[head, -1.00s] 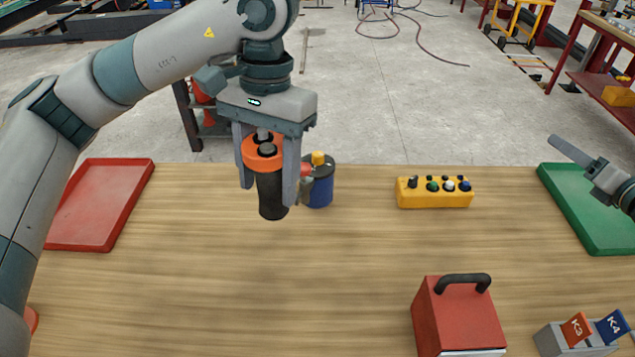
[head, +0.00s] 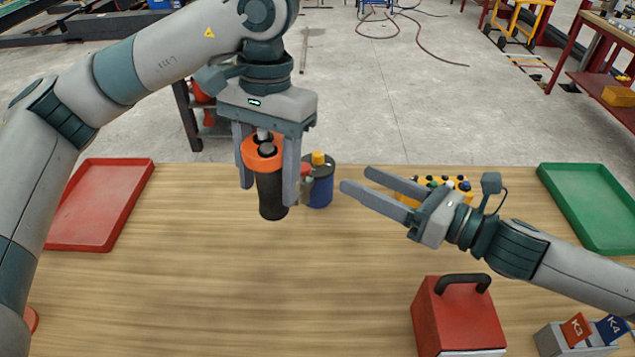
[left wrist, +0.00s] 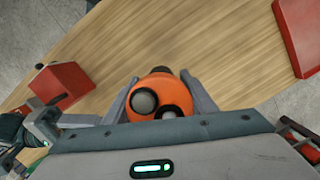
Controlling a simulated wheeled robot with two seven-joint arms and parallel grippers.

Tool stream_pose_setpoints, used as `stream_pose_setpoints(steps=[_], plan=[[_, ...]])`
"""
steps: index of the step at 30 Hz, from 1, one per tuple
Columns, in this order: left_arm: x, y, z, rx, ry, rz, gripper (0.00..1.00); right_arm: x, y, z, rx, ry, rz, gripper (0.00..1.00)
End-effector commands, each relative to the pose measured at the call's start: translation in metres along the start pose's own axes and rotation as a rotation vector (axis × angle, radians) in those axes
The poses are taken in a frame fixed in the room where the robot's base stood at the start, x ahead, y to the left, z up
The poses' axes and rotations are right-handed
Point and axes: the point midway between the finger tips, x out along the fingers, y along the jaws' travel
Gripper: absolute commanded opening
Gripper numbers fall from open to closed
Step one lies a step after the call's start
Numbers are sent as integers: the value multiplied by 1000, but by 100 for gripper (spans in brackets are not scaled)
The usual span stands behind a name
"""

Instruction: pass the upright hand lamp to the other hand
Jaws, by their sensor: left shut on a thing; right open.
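The hand lamp has an orange top and a black body (head: 270,195). It hangs upright between the fingers of my left gripper (head: 268,180), which is shut on it above the table. In the left wrist view the lamp's orange top (left wrist: 158,88) sits between the two fingers. My right gripper (head: 365,182) is open and empty, to the right of the lamp, with its fingers pointing left toward it. In the left wrist view part of the right gripper (left wrist: 45,120) shows at the left.
A blue canister with a yellow top (head: 320,190) stands behind the lamp. A yellow button box (head: 405,198) is partly hidden by my right gripper. A red tray (head: 100,205), a green tray (head: 590,210), a red box with a handle (head: 458,325) and a grey flag holder (head: 555,340) surround clear table.

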Motion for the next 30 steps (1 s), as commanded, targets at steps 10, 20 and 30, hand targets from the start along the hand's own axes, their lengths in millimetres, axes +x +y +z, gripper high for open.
stream_pose_setpoints(steps=[10, 20, 30], plan=[[0, 0, 0, 0, 1, 0, 20, 26, 116, 13, -258, 4, 183, 58], [0, 0, 0, 0, 1, 0, 20, 30, 123, 24, -348, -9, 169, 58], [0, 0, 0, 0, 1, 0, 20, 31, 123, 24, -346, -10, 169, 58]])
